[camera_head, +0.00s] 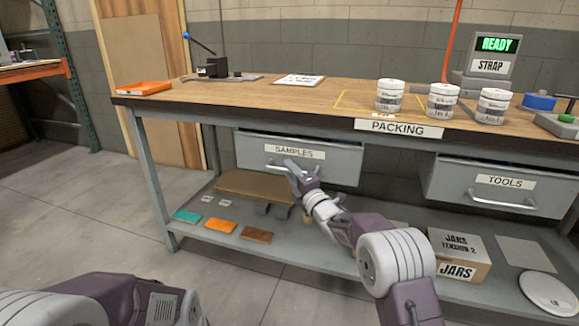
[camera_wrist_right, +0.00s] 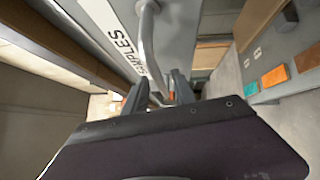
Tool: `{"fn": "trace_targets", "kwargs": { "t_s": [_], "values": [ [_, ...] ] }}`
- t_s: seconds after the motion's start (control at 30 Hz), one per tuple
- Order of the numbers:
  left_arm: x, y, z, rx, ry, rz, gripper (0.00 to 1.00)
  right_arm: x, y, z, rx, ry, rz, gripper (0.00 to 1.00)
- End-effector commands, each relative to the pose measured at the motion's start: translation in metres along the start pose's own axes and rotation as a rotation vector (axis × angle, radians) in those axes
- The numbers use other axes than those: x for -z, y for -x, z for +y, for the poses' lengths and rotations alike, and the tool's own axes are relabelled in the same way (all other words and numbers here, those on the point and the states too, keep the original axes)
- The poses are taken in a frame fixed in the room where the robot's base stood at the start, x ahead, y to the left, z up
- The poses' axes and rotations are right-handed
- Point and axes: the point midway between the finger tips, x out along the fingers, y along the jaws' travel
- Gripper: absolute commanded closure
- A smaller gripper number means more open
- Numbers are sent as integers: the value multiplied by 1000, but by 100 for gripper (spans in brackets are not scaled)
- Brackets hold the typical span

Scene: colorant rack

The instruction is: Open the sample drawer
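The grey sample drawer (camera_head: 342,166), with a white SAMPLES label, hangs under the left part of the packing bench. Its front looks shut. Its bar handle (camera_head: 275,166) is partly hidden by my right gripper (camera_head: 293,170), which is at the drawer front. In the right wrist view the drawer front (camera_wrist_right: 182,40) fills the upper middle and the handle (camera_wrist_right: 147,40) runs down between the two dark fingers (camera_wrist_right: 157,92). The fingers stand apart, with gaps beside the bar. Part of my left arm shows at the lower left in the head view; its gripper is out of view.
A TOOLS drawer (camera_head: 470,188) is to the right. The bench top (camera_head: 230,92) carries white jars (camera_head: 390,95) and an orange tray (camera_head: 143,87). The lower shelf (camera_head: 330,256) holds flat coloured pieces and a JARS box (camera_head: 455,256). The floor in front is clear.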

Motion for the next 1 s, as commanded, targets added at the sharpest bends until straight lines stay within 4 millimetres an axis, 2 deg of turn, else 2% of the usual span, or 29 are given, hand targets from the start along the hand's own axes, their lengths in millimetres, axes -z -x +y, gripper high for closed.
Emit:
{"fn": "trace_targets", "kwargs": {
  "t_s": [0.13, 0.37, 0.4, 0.5, 0.53, 1.0],
  "values": [
    [-1, -6, 0, 0, 0, -1, 64, 1, -8, -2, 0, 1, 1, 68],
    [-1, -5, 0, 0, 0, 0, 64, 0, -10, -1, 1, 0, 0, 68],
    [-1, -5, 0, 0, 0, 0, 64, 0, -10, -1, 1, 0, 0, 71],
    [-1, -5, 0, 0, 0, 0, 64, 0, -10, -1, 1, 0, 0, 99],
    [-1, -5, 0, 0, 0, 0, 64, 0, -10, -1, 1, 0, 0, 100],
    [-1, -5, 0, 0, 0, 0, 64, 0, -10, -1, 1, 0, 0, 100]
  ]
}}
